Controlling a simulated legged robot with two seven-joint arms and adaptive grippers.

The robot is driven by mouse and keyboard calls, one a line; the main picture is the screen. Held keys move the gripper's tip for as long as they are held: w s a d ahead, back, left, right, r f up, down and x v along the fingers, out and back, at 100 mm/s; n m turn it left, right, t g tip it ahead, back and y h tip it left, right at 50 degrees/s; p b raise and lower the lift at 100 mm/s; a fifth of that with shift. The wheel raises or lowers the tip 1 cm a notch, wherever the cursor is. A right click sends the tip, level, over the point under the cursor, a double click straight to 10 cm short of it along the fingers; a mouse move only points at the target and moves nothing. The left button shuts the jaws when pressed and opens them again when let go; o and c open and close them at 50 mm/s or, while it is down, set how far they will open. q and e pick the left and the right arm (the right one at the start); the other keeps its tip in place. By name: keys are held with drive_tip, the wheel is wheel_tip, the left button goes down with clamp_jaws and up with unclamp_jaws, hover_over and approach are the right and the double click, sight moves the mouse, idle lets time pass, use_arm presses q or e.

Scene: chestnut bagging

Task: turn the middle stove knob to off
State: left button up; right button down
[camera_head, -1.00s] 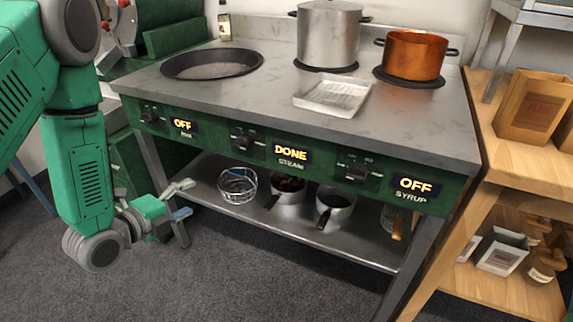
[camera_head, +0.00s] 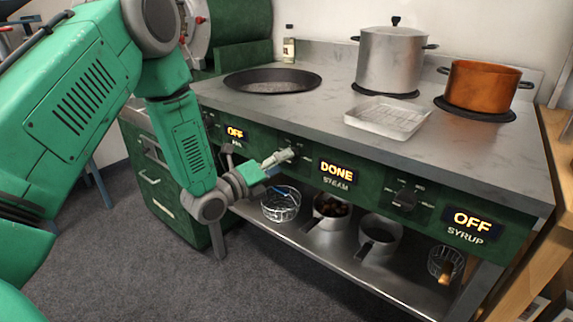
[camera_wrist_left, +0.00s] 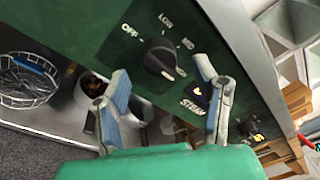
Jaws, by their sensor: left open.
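The middle stove knob (camera_wrist_left: 160,57) is a black dial on the green front panel, with OFF, LOW and MID printed around it in the left wrist view. Its pointer end is at lower right, away from the OFF mark. My left gripper (camera_wrist_left: 160,85) is open, its two fingers on either side of the knob in that view and apart from it. In the head view my left gripper (camera_head: 278,162) is at the panel and covers the middle knob. The display beside it (camera_head: 338,172) reads DONE above STEAM. My right gripper is not in view.
A steel pot (camera_head: 388,62), a copper pot (camera_head: 482,85), a dark pan (camera_head: 272,80) and a metal tray (camera_head: 388,117) are on the stove top (camera_head: 330,105). A wire basket (camera_head: 281,204) and saucepans (camera_head: 380,236) sit on the shelf below. The right knob (camera_head: 405,200) is clear.

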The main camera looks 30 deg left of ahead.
use_arm(q)
drive_tip(key=x, duration=0.2)
drive_tip(key=shift+w+d, duration=0.2)
drive_tip(key=shift+w, duration=0.05)
drive_tip(key=shift+a+f, duration=0.15)
drive_tip(key=shift+a, duration=0.4)
drive_tip(key=shift+d, duration=0.1)
drive_tip(key=c, duration=0.9)
drive_tip(key=shift+d, duration=0.2)
drive_tip(key=shift+c, duration=1.2)
drive_tip(key=shift+d, duration=0.1)
